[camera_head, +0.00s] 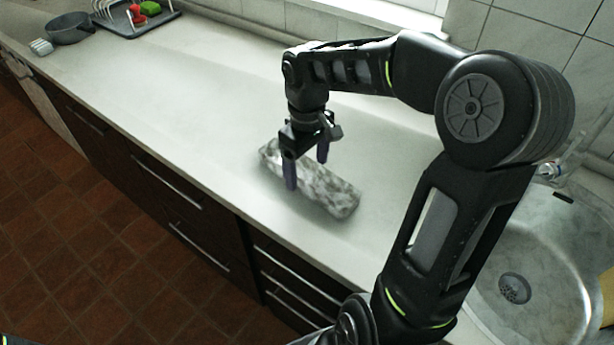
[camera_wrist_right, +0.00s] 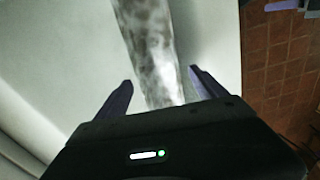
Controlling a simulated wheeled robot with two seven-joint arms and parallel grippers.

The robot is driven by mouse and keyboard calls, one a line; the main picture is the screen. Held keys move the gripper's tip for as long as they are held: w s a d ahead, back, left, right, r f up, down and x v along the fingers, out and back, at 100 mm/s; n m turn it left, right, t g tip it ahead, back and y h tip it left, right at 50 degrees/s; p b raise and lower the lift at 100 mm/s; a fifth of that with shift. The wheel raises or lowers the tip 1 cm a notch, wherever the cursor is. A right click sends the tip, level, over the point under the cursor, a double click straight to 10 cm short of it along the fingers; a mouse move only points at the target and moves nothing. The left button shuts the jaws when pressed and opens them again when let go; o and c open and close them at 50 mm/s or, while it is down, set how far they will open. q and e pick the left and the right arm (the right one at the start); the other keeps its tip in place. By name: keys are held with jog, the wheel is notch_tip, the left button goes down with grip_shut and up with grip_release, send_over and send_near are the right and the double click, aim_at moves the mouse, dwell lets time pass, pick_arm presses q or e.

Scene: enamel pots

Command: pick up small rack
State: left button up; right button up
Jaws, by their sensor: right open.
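A long grey-and-white mottled block (camera_head: 325,188) lies flat on the pale counter, set at a slant. I cannot tell whether it is the small rack. My right gripper (camera_head: 306,168) points down over the block's left half, with its two purple fingers apart. In the right wrist view the block (camera_wrist_right: 150,45) runs between the open fingers (camera_wrist_right: 161,78), with a gap on each side. The front finger hides part of the block in the head view. A wire dish rack (camera_head: 108,12) stands far off at the back left. My left gripper is not in view.
The dish rack stands on a dark tray (camera_head: 133,28) with red and green items, beside a grey pan (camera_head: 70,28). A steel sink (camera_head: 545,250) is at the right. The counter (camera_head: 180,100) left of the block is clear; its front edge drops to drawers.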

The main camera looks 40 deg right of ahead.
jog(key=shift+f, duration=0.7)
jog(key=shift+c, duration=0.3)
jog(key=c, duration=1.5)
jog(key=shift+c, duration=0.2)
notch_tip(320, 180, up, 10)
jog(key=shift+r, duration=0.1)
